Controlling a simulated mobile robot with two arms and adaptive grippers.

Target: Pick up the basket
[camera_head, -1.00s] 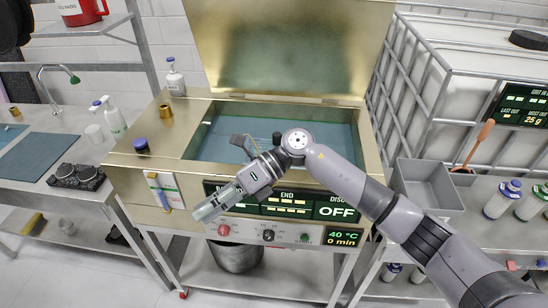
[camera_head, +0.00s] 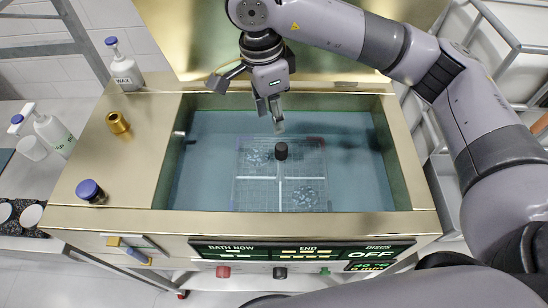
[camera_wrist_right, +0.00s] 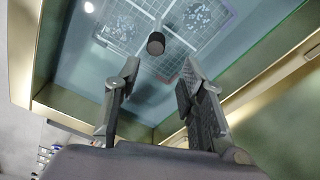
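The basket (camera_head: 262,190) is a wire-mesh tray with a pale cross divider and small bits in some compartments. It sits in the blue liquid of the gold bath (camera_head: 150,215). A black knob (camera_head: 281,151) stands up at its middle. My right gripper (camera_head: 271,112) is above the back part of the bath, near the knob but apart from it. In the right wrist view, the gripper (camera_wrist_right: 160,68) is open and empty, with the knob (camera_wrist_right: 156,43) beyond its fingertips and the basket (camera_wrist_right: 175,22) past it. My left gripper is not in view.
The bath's raised lid (camera_head: 180,40) stands behind my right gripper. The control panel (camera_head: 300,250) is at the front. The bath's walls surround the basket.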

